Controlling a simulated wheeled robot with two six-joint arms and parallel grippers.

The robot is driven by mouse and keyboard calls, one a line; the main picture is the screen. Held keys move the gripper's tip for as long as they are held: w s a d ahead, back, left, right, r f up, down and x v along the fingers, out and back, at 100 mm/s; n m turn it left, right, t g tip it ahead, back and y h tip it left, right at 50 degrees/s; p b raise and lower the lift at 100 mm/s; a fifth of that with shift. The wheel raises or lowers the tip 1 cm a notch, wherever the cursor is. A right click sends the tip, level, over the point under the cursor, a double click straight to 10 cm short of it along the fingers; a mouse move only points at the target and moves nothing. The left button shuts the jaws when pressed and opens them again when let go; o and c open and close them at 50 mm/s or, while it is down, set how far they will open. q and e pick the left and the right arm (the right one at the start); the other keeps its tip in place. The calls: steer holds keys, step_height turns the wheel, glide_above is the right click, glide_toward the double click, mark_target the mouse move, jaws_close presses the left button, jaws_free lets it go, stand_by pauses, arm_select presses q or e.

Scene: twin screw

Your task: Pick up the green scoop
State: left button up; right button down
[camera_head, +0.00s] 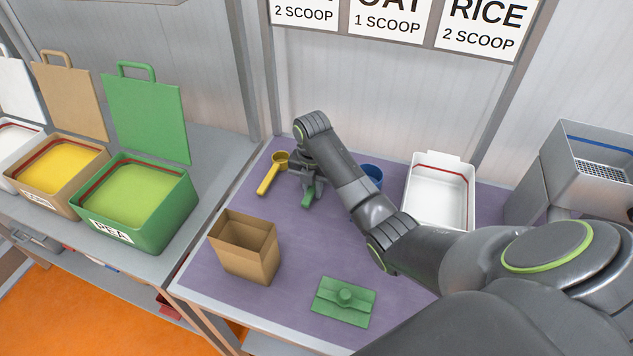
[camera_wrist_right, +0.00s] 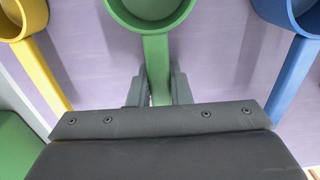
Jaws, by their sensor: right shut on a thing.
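The green scoop (camera_wrist_right: 156,66) shows in the right wrist view with its round cup at the top and its handle running down between my fingers. My right gripper (camera_wrist_right: 158,88) is shut on that handle, one finger on each side. In the head view the right gripper (camera_head: 308,188) is low over the purple table, and only a bit of the green scoop's handle (camera_head: 308,199) shows below it. The cup is hidden there by my arm. My left gripper is in neither view.
A yellow scoop (camera_head: 270,174) lies to the left of the gripper and a blue scoop (camera_head: 373,174) to the right, both close. An open brown box (camera_head: 247,262) and a green lid-like piece (camera_head: 343,301) are nearer. A white tray (camera_head: 440,193) stands at right. Bins, including green PEA (camera_head: 170,222), line the left.

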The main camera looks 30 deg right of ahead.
step_height(320, 180, up, 5)
steer(key=shift+w+f, duration=0.1)
step_height(320, 180, up, 4)
steer(key=p, duration=0.3)
steer(key=shift+f, duration=0.1)
steer(key=shift+r+p, duration=0.6)
steer(key=shift+p, duration=0.05)
